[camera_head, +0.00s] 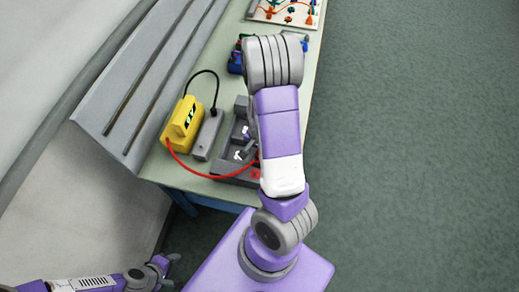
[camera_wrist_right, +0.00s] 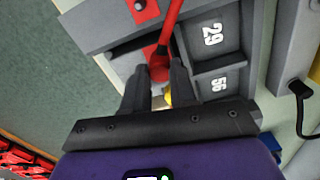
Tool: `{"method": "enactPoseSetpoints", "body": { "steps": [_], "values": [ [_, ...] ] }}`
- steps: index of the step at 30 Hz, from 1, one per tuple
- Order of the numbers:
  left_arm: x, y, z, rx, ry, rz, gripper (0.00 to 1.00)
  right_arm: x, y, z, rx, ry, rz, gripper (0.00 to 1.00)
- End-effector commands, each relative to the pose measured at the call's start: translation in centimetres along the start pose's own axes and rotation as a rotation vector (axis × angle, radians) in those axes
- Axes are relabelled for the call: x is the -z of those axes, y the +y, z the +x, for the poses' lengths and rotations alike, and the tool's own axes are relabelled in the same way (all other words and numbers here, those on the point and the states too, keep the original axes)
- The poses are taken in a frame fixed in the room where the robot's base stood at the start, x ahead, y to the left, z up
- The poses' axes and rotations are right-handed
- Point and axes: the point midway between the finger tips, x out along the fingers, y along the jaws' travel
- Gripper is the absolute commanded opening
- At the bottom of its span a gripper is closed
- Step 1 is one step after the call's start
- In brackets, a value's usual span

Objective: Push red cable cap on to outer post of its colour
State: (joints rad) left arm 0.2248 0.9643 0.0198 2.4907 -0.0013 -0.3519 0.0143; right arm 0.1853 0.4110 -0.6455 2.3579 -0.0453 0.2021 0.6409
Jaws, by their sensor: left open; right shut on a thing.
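In the right wrist view my right gripper (camera_wrist_right: 158,82) is shut on the red cable cap (camera_wrist_right: 158,69). The red cable (camera_wrist_right: 171,22) runs up from the cap. A red patch with a small round grey fitting (camera_wrist_right: 140,8) lies on the grey unit near the top, apart from the cap. In the head view the red cable (camera_head: 200,174) runs from the yellow box (camera_head: 183,125) to behind my right arm, which hides the right gripper and cap. My left gripper (camera_head: 172,269) is open and empty at lower left, away from the table.
The grey unit (camera_head: 226,168) has compartments; its numbers 29 and 56 show in the right wrist view. A grey block (camera_head: 207,135) with a black cable stands beside the yellow box. A board with coloured parts (camera_head: 286,10) lies at the far end. Open floor is right of the table.

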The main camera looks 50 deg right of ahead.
Motion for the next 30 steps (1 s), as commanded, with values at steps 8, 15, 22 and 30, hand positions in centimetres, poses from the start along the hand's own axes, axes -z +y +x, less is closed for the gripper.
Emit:
{"method": "enactPoseSetpoints", "body": {
  "steps": [8, 15, 22, 30],
  "values": [
    [0.0, -0.2, 0.6, 0.000, 0.000, 0.000, 0.43, 0.0, 0.0, 0.7, 0.000, 0.000, 0.000, 0.00],
    [0.1, -0.5, 1.2, 0.000, 0.000, 0.000, 0.43, 0.0, 0.0, 1.5, 0.000, 0.000, 0.000, 0.00],
    [0.1, -0.6, 1.6, 0.000, 0.000, 0.000, 0.43, 0.0, 0.0, 1.9, 0.000, 0.000, -0.001, 0.32],
    [0.1, -0.6, 1.6, 0.000, 0.000, 0.000, 0.43, 0.0, 0.0, 1.8, 0.000, 0.000, -0.001, 0.56]
  ]
}}
